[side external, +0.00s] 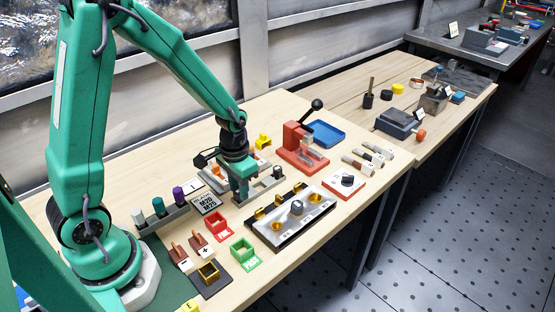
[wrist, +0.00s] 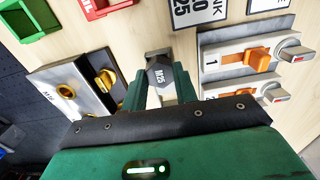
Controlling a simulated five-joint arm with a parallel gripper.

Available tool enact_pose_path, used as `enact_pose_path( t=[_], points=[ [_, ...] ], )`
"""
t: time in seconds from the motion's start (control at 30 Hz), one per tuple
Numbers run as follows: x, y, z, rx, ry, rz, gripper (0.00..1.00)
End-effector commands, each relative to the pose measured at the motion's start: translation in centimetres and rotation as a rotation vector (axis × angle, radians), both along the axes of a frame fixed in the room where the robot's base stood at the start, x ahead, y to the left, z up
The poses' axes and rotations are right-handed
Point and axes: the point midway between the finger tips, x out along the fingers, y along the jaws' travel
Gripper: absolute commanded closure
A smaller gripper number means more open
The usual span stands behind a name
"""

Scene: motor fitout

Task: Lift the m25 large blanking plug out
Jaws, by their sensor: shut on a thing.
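The M25 large blanking plug (wrist: 159,75) is a dark hexagonal piece with a white "M25" mark on its face. In the wrist view it sits between the green jaws of my gripper (wrist: 158,90), which are shut on it. In the side view my gripper (side external: 243,192) points down at a low grey holder (side external: 264,187), and its fingers hide the plug there. A grey strip of the holder (wrist: 154,53) shows by the plug in the wrist view. I cannot tell whether the plug is clear of the holder.
A silver plate with brass fittings (side external: 318,205) lies to the right of my gripper. Red (side external: 217,223) and green (side external: 243,248) trays are in front.

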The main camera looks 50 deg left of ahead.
Motion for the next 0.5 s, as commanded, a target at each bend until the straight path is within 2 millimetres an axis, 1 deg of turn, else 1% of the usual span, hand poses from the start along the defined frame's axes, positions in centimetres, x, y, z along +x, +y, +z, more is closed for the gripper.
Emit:
enact_pose_path(
  t=[0.17,0.27,0.37,0.5],
  points=[
    [0.1,0.0,0.5,0.000,-0.002,0.000,0.93],
    [0.1,0.0,1.1,0.000,-0.002,0.000,0.93],
    [0.1,0.0,1.9,0.000,-0.003,0.000,0.93],
    [0.1,0.0,3.6,0.000,-0.005,0.000,0.93]
  ],
)
